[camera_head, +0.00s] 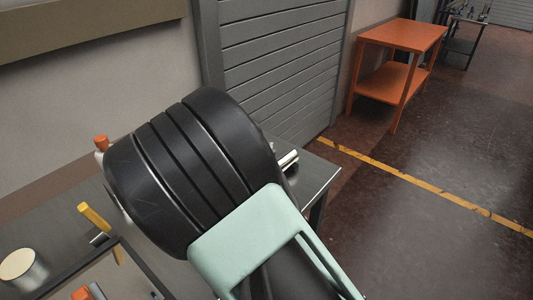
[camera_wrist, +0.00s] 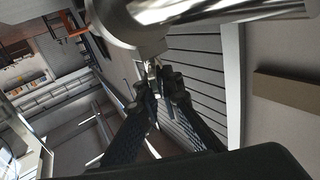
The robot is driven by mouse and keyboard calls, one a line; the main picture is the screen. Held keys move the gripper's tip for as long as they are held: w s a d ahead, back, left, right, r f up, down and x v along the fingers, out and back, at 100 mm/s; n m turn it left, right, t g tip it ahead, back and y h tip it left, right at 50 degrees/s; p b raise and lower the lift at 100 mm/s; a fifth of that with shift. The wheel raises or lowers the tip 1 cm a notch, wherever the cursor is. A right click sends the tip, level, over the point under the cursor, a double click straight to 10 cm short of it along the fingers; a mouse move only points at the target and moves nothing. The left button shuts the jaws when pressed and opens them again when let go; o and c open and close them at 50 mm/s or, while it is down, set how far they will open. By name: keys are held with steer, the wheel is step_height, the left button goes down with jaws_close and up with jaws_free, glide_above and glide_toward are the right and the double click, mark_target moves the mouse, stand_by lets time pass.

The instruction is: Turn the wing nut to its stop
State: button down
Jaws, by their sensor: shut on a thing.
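In the wrist view my gripper (camera_wrist: 158,90) has its two dark fingertips close together, shut on a small metal piece that looks like the wing nut (camera_wrist: 152,69). Only a little of the wing nut shows between and just beyond the tips. It sits against a large shiny metal fitting (camera_wrist: 140,25) with a thick pipe-like bar running to the upper right. How far the wing nut is turned cannot be told. In the head view my own black and mint-green arm hides the gripper, the wing nut and most of the fitting.
A grey metal-topped table (camera_head: 318,178) lies under my arm. At its left are a cream-topped cylinder (camera_head: 22,266) and a yellow-handled item (camera_head: 95,216). A shiny metal end (camera_head: 288,160) shows right of my arm. An orange table (camera_head: 402,38) stands farther back; the floor at right is clear.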

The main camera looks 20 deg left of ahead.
steer(key=m+h, duration=0.2)
steer(key=h, duration=0.1)
steer(key=m+h, duration=0.2)
steer(key=h, duration=0.2)
steer(key=shift+m+h, duration=0.3)
steer(key=shift+m, duration=0.1)
steer(key=m+g+h, duration=0.1)
steer(key=m+h, duration=0.1)
steer(key=h, duration=0.1)
steer(key=m+g+h, duration=0.2)
steer(key=h, duration=0.1)
steer(key=shift+f, duration=0.15)
steer(key=shift+m+g+h+b, duration=0.85)
steer(key=shift+m+g+h, duration=1.25)
steer(key=shift+g+h, duration=0.1)
steer(key=shift+m+g, duration=0.3)
steer(key=shift+g, duration=0.1)
steer(key=shift+r+m+g+h+b, duration=0.2)
steer(key=shift+m+g+h+b, duration=0.2)
steer(key=shift+m+g+h, duration=0.7)
steer(key=c, duration=2.1)
jaws_free()
